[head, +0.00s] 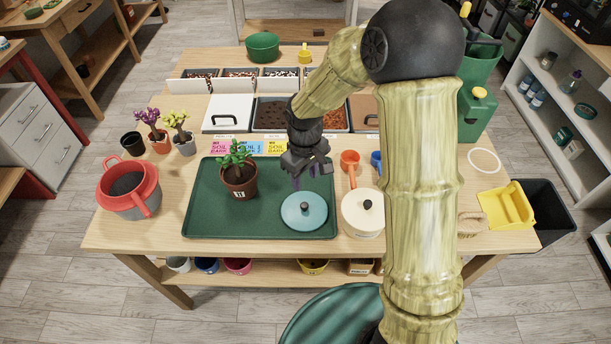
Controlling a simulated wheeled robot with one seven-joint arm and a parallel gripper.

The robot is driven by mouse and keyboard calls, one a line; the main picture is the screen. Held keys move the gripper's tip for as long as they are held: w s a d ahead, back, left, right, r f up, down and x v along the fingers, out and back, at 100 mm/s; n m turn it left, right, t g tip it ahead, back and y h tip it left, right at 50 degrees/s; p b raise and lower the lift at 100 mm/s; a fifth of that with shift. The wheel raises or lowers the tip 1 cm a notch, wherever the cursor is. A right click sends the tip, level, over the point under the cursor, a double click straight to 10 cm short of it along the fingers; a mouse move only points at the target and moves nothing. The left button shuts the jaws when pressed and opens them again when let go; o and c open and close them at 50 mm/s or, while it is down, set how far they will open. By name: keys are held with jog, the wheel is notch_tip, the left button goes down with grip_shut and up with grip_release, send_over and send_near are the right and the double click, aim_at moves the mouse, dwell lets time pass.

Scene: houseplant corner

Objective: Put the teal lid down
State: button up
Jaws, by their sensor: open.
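The teal lid (304,212) with its dark knob lies flat at the right front of the dark green tray (205,215). My gripper (305,180) is above and just behind the lid, with its fingers pointing down. It is open and holds nothing; a gap seems to lie between the fingertips and the knob. My arm hides part of the table to the right.
A potted plant (239,178) stands on the tray left of my gripper. A red-rimmed grey pot (129,187) stands at the left. The tray's front left is clear.

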dwell(0.3)
jog(key=s+d+r+m+t, duration=0.1)
jog(key=s+d+r+m, duration=0.2)
jog(key=s+d, duration=0.3)
jog(key=s+d+r+m+t, duration=0.1)
jog(key=s+d+r+m, duration=0.3)
jog(key=s+d+m, duration=0.1)
jog(key=s+d, duration=0.1)
jog(key=d, duration=0.1)
jog(key=shift+s+d+m+t, duration=0.25)
jog(key=shift+d+m+t, duration=0.05)
jog(key=shift+d, duration=0.05)
jog(key=shift+r, duration=0.1)
